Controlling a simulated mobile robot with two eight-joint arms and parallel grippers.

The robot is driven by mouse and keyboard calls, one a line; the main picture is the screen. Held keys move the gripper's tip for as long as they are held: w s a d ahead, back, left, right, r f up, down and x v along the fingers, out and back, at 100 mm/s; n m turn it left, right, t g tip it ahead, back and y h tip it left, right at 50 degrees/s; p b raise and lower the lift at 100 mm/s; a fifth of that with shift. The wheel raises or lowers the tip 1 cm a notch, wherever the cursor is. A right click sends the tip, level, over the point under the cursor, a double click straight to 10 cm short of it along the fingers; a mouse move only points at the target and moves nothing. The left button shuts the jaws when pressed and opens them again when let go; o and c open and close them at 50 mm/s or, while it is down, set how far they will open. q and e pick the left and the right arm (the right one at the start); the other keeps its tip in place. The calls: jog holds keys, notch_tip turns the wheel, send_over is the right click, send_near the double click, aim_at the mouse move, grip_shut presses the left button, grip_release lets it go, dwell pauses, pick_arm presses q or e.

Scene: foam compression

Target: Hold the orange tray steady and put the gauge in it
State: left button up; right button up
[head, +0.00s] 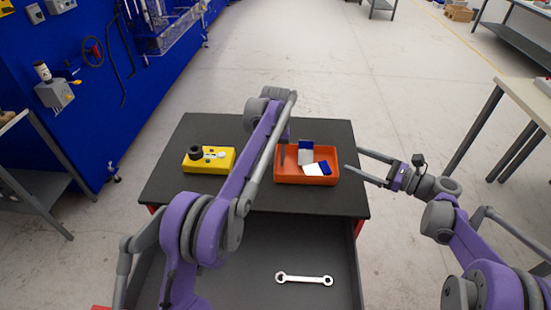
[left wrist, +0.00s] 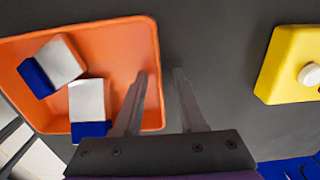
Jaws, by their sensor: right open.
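The orange tray (head: 331,179) sits on the dark tabletop and holds two white-and-blue pieces (head: 316,168). A yellow box-like object (head: 192,167) with a black round part and a white round part stands left of the tray; it may be the gauge, but I cannot tell for sure. My left gripper (left wrist: 162,80) is open in the left wrist view, one finger inside the tray and one outside, with the tray's wall between them. My right gripper (head: 352,160) is open and empty, just right of the tray.
The dark tabletop (head: 165,190) has free room around the yellow object. An open drawer below holds a wrench (head: 304,279). A blue wall panel (head: 95,95) stands at the left and a table (head: 525,95) at the right.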

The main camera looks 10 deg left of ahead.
pick_arm(q)
notch_tip(320, 180, up, 12)
dwell(0.6)
